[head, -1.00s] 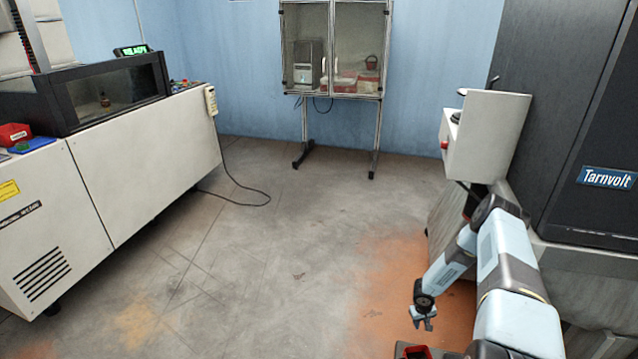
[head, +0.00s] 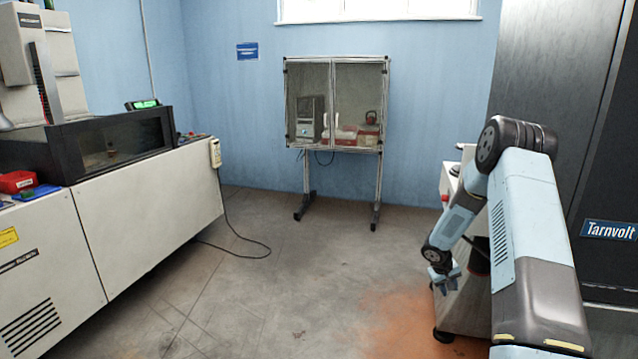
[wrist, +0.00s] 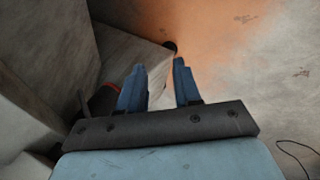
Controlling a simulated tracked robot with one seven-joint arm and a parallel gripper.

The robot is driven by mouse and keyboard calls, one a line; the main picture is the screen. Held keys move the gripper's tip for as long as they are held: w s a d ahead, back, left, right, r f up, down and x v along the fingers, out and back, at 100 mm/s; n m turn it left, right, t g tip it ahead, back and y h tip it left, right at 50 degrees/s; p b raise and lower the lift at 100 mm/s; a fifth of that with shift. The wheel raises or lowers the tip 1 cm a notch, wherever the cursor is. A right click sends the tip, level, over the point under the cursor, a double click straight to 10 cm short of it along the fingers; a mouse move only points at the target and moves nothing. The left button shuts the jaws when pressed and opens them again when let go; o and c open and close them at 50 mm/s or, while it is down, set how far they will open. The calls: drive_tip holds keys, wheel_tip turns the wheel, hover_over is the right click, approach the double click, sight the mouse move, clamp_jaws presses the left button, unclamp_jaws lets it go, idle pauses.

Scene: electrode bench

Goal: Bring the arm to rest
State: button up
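My gripper (head: 445,281) is on the right in the head view, at the low end of my folded blue and black arm. It hangs above the floor in front of the grey machine on the right. In the wrist view its two blue fingers (wrist: 160,88) stand apart with a gap between them. The gap is empty and shows only floor and a pale cabinet side behind it. My gripper is open and touches nothing that I can see.
A dark machine marked Tarnvolt (head: 610,229) stands close on the right of my arm. A long white machine (head: 150,215) is on the left, with a cable on the floor. A glazed cabinet (head: 334,145) stands at the back wall. The middle floor (head: 270,290) is clear.

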drive_tip(key=s+a+r+m, duration=0.1)
drive_tip(key=s+a+r, duration=0.25)
drive_tip(key=r, duration=0.75)
drive_tip(key=s+a+r+t, duration=0.15)
drive_tip(key=s+r, duration=0.35)
drive_tip(key=r, duration=0.6)
drive_tip(key=s+a+r+m+g, duration=0.1)
drive_tip(key=s+a+r, duration=0.3)
drive_tip(key=r, duration=0.7)
drive_tip(key=s+a+r+t+y, duration=0.1)
drive_tip(key=s+a+r, duration=0.3)
drive_tip(key=s, duration=0.6)
drive_tip(key=s+a+r+t+y, duration=0.1)
drive_tip(key=s+a+r, duration=0.3)
drive_tip(key=s, duration=0.6)
drive_tip(key=s+a+r+t+y, duration=0.1)
drive_tip(key=s+a+r, duration=0.3)
drive_tip(key=s, duration=0.6)
drive_tip(key=shift+s+r+y, duration=0.15)
drive_tip(key=shift+s+y, duration=0.05)
drive_tip(key=shift+y, duration=0.6)
drive_tip(key=shift+t, duration=0.25)
